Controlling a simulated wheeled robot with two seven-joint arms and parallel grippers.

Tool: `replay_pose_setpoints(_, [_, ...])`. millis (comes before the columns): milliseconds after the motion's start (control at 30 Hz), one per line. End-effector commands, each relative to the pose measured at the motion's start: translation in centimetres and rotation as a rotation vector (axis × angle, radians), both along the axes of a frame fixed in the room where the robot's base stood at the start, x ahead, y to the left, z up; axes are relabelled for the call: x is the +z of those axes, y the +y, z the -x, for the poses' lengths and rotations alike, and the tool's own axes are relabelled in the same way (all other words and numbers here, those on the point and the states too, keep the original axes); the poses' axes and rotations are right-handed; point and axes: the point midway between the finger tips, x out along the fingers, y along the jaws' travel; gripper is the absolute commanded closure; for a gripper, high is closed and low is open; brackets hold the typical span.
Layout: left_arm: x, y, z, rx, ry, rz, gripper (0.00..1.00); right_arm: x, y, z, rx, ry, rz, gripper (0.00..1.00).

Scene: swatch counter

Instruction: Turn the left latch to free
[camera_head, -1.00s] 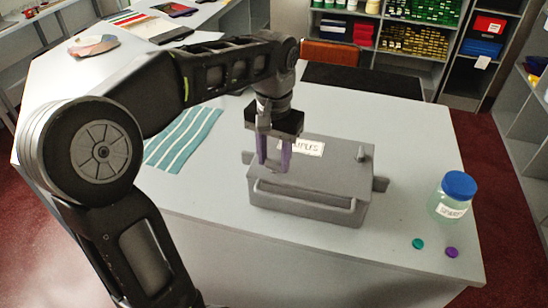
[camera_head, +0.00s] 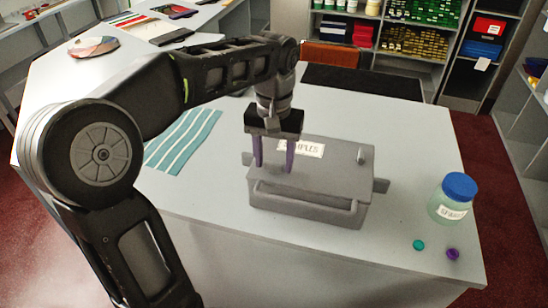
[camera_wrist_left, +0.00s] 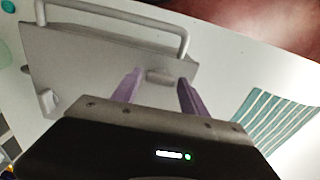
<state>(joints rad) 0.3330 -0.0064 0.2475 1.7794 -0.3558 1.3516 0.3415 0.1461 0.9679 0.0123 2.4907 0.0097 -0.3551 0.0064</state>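The grey sample box (camera_head: 325,185) stands on the counter with a "SAMPLES" label on its lid and a bar handle (camera_head: 305,196) in front. My left gripper (camera_head: 274,168) points down over the left part of the lid, open. In the left wrist view the left latch (camera_wrist_left: 160,76), a small grey block, shows between the spread fingertips (camera_wrist_left: 160,80), with no clear contact. In the head view I cannot make out this latch. The right latch (camera_head: 361,153) stands upright at the lid's right; it also shows in the left wrist view (camera_wrist_left: 47,102). My right gripper is not in view.
A jar with a blue lid (camera_head: 453,197) stands right of the box. A teal disc (camera_head: 418,245) and a purple disc (camera_head: 452,254) lie near the counter's front edge. Teal striped swatches (camera_head: 183,140) lie left of the box. The counter between box and jar is mostly clear.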

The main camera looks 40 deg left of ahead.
Motion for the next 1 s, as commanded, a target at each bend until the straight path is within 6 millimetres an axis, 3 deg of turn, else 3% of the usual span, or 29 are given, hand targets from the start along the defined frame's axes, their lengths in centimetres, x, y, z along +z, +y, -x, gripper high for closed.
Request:
replay_pose_setpoints(100, [0.0,0.0,0.0,0.0,0.0,0.0,0.38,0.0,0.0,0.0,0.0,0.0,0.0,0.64])
replay_pose_setpoints(467, [0.4,0.0,0.0,-0.001,-0.001,0.0,0.38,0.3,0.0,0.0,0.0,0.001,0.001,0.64])
replay_pose_setpoints(1000, [5.9,0.4,-0.3,-0.003,0.0,0.0,0.38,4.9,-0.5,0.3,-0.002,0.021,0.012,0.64])
